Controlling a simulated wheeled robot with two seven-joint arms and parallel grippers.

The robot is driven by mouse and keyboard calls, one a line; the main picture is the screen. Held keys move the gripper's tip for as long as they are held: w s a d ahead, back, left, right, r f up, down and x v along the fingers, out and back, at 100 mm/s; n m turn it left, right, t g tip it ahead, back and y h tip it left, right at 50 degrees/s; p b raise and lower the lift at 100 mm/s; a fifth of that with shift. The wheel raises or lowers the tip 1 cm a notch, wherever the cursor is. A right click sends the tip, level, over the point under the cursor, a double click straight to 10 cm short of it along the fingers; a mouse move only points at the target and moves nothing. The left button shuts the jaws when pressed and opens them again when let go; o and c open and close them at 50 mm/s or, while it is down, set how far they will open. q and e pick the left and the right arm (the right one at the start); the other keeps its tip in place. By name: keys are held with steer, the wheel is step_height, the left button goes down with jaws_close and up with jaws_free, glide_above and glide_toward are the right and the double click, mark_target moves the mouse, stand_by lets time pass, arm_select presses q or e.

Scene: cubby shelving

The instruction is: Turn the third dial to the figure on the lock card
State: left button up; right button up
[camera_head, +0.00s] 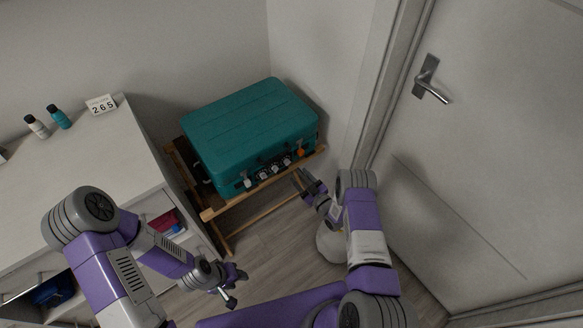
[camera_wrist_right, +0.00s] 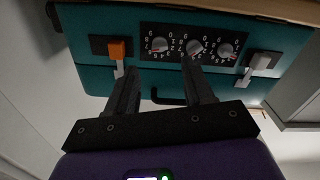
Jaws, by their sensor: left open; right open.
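The lock card (camera_head: 102,105) stands on the cabinet top and reads 2 6 5. The teal suitcase (camera_head: 250,125) lies closed, its front carrying three numbered dials. The third dial from the left (camera_head: 287,161), beside the orange latch, also shows in the right wrist view (camera_wrist_right: 157,45), which sees the front upside down. Its pointer setting is too small to read surely. My right gripper (camera_head: 304,180) is open in front of the suitcase; in its wrist view the fingertips (camera_wrist_right: 158,66) lie either side of that dial, apparently short of it. My left gripper (camera_head: 232,287) is open and empty, low by the cabinet.
The suitcase rests on a wooden rack (camera_head: 230,208). An orange latch (camera_wrist_right: 117,49) and a pale latch (camera_wrist_right: 260,62) flank the dials. Two small bottles (camera_head: 59,117) stand on the white cabinet (camera_head: 75,165). A closed door (camera_head: 500,150) is at right. Some floor before the rack is clear.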

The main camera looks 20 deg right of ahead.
mark_target(287, 162)
steer(key=shift+b+x, duration=0.85)
steer(key=shift+x, duration=2.55)
jaws_close()
